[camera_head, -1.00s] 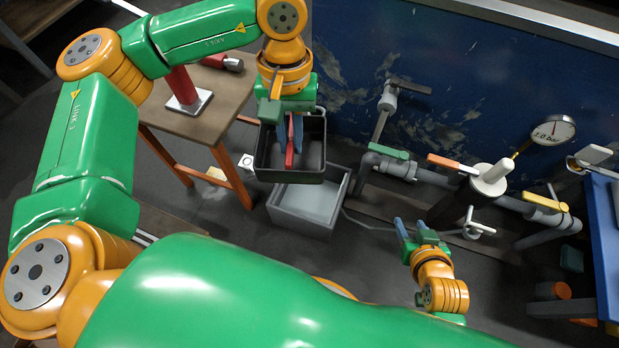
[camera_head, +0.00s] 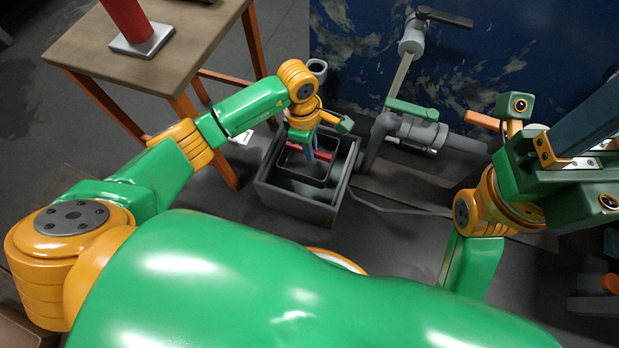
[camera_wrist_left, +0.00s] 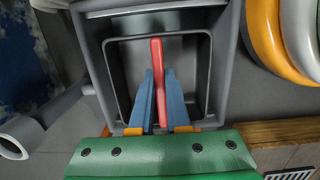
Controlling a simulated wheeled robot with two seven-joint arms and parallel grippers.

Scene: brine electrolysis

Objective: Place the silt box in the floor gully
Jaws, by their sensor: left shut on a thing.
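The silt box (camera_head: 289,178) is a dark open box with a red handle bar (camera_head: 318,155). It sits within the opening of the grey square floor gully (camera_head: 329,214). My left gripper (camera_head: 311,154) points down over the gully, shut on the red handle. In the left wrist view, the blue fingers (camera_wrist_left: 160,103) close on both sides of the red bar (camera_wrist_left: 157,52), with the box rim (camera_wrist_left: 111,62) inside the gully walls (camera_wrist_left: 232,60). Whether the box rests on the bottom is hidden. My right gripper (camera_head: 566,150) is raised at the right, its fingertips unclear.
A wooden table (camera_head: 88,48) with orange legs stands at the upper left, bearing a red post on a metal plate. Grey pipework (camera_head: 412,132) with a green-handled valve runs along the blue wall.

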